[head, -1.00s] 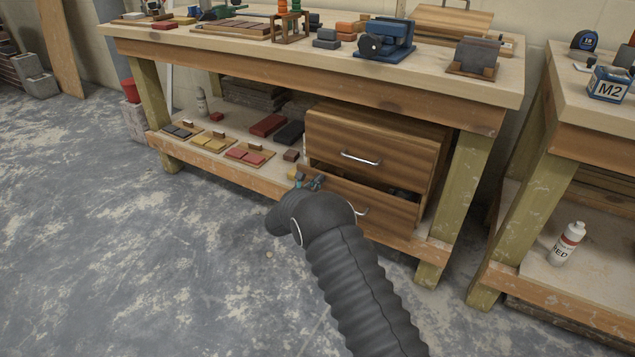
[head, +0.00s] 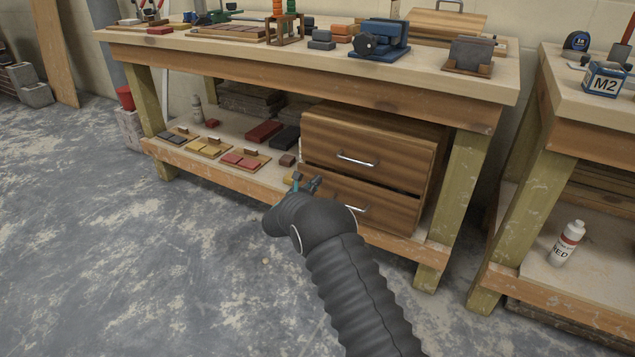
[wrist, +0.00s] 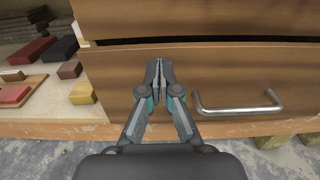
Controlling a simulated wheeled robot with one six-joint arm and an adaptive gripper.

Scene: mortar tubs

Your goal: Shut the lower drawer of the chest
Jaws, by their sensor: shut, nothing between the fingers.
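The wooden chest (head: 432,165) stands on the bench's lower shelf and has two drawers with metal handles. The upper drawer (head: 330,140) looks shut. The lower drawer (head: 385,217) now sits nearly flush below it, with a thin dark gap along its top edge; it also shows in the wrist view (wrist: 240,75). Its handle (wrist: 238,108) is right of my gripper. My gripper (wrist: 159,62) is shut and empty, its fingertips at the lower drawer's front, left of the handle. In the head view my gripper (head: 310,183) is partly hidden by my arm.
The shelf left of the chest holds colored blocks on small boards (head: 240,160) and a bottle (head: 197,108). The bench leg (head: 455,190) stands right of the chest. The floor in front is clear.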

